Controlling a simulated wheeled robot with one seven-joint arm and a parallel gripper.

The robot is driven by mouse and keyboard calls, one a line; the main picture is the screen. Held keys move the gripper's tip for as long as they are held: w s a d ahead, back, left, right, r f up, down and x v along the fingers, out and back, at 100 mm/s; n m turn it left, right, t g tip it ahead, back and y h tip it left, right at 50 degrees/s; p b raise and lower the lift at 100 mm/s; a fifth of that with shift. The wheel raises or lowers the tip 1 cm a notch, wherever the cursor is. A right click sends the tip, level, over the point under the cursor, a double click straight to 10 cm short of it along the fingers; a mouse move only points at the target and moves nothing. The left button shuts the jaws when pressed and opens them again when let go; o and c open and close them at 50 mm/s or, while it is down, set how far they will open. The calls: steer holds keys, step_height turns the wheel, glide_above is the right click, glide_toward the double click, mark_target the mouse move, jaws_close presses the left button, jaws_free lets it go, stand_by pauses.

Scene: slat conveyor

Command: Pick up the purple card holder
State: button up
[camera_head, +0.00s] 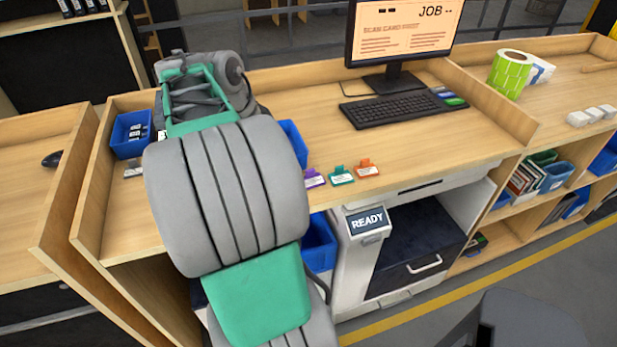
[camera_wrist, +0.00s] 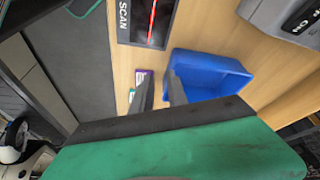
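The purple card holder (camera_head: 314,179) lies on the wooden desk near its front edge, left of a green card holder (camera_head: 341,176) and an orange one (camera_head: 367,169). In the wrist view the purple card holder (camera_wrist: 142,74) shows beyond my left finger, which partly hides it. My gripper (camera_wrist: 160,73) is open, with an empty gap between its two dark fingers. The purple holder lies toward the left finger's side of that gap, and no contact shows. In the head view my arm hides the fingers.
A blue bin (camera_wrist: 205,76) stands close to the right finger. A scan pad (camera_wrist: 150,20) with a red line lies ahead. In the head view a keyboard (camera_head: 393,110) and monitor (camera_head: 401,35) stand at the back of the desk. Another blue bin (camera_head: 131,134) stands at the left.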

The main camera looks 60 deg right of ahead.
mark_target(310, 169)
steer(key=s+d+f+m, duration=0.2)
steer(key=s+d+f, duration=0.1)
steer(key=s+d+f+m+g, duration=0.1)
steer(key=s+d+f+m, duration=0.1)
steer(key=s+d+f, duration=0.1)
steer(key=shift+s+d+f, duration=0.1)
steer(key=shift+s, duration=0.15)
steer(key=shift+d+f, duration=0.15)
steer(key=shift+f, duration=0.15)
steer(key=shift+c, duration=0.6)
jaws_close()
